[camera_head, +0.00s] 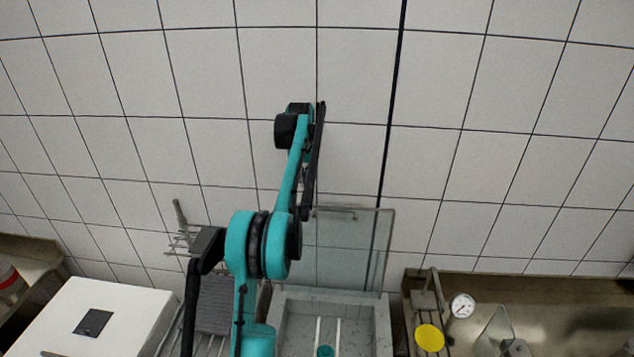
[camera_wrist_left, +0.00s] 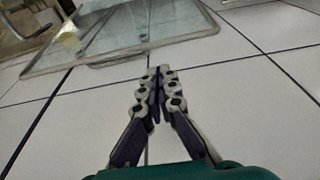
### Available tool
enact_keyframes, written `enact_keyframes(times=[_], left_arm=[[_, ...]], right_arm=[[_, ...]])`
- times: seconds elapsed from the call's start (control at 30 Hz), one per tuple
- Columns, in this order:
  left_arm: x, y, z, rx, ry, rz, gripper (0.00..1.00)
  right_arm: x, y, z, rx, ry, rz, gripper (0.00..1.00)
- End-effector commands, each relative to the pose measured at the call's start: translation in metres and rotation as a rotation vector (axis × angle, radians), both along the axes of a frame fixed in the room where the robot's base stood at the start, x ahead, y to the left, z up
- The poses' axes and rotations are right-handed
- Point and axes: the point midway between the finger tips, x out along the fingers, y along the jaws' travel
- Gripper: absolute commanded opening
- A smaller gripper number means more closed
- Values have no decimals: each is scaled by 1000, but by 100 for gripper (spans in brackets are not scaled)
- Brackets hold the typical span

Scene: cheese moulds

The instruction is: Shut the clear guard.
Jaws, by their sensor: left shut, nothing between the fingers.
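The clear guard (camera_head: 348,250) is a see-through panel standing raised, close to upright, behind a pale open-topped box (camera_head: 383,325) in the head view. A thin bar handle (camera_head: 338,213) runs along its top edge. My left arm, teal and black, passes in front of the guard's left side. Its fingers cannot be made out clearly there. In the left wrist view my left gripper (camera_wrist_left: 158,75) is shut and empty, and the guard (camera_wrist_left: 125,35) lies ahead and to the upper left, apart from the fingertips. My right gripper is not in view.
A white box (camera_head: 110,310) with a dark square stands at left, beside a grey ribbed block (camera_head: 213,303). At right are a metal tray (camera_head: 570,310), a dial gauge (camera_head: 462,306) and a yellow disc (camera_head: 429,338). A tiled wall (camera_head: 500,120) rises behind.

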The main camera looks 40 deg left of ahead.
Motion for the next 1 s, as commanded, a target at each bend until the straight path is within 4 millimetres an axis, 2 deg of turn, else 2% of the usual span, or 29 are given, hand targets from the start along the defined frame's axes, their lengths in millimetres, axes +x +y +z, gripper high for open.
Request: enact_keyframes(times=[0.53, 0.7, 1.0], left_arm=[[17, 10, -82, 1, -1, -1, 0], [19, 11, -94, 1, -1, -1, 0], [19, 11, -96, 1, -1, -1, 0]], right_arm=[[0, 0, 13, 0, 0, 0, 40], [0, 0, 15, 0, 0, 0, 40], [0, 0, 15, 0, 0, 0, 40]])
